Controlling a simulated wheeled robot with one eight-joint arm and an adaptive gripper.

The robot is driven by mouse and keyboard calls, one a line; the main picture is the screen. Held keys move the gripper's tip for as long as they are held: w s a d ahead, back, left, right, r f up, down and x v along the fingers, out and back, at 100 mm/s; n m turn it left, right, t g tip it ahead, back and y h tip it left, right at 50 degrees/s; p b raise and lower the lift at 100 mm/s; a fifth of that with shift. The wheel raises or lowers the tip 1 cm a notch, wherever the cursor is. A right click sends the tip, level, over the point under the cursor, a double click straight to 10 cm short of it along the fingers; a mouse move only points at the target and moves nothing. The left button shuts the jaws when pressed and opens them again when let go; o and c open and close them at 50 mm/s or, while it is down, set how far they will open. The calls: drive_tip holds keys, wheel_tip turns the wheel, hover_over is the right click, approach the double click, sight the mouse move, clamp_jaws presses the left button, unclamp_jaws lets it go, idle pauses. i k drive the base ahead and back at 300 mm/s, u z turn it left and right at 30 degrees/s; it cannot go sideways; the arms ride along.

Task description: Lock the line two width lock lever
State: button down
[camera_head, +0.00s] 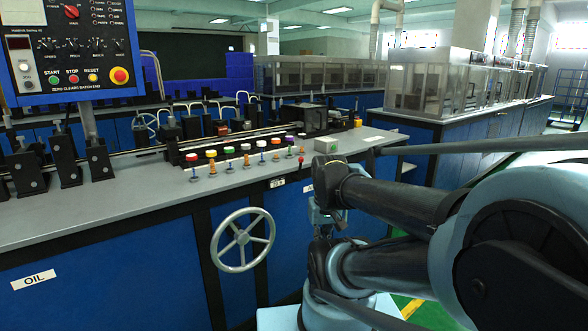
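No part can be picked out for sure as the line two width lock lever; the labels by the machine's parts are too small to read. Black upright units (98,158) stand at the left. My arm (395,205) is folded at the right, in front of the bench's right end. My gripper cannot be made out.
A spoked handwheel (243,240) sticks out from the blue bench front, right of an OIL label (33,277). A control panel (70,45) with a red stop button hangs at upper left. Glass-sided cabinets (430,85) stand at the back right. Green floor shows at lower right.

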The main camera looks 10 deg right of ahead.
sight(300, 169)
drive_tip(key=u, duration=2.95)
drive_tip(key=i, duration=0.4)
drive_tip(key=z, duration=3.15)
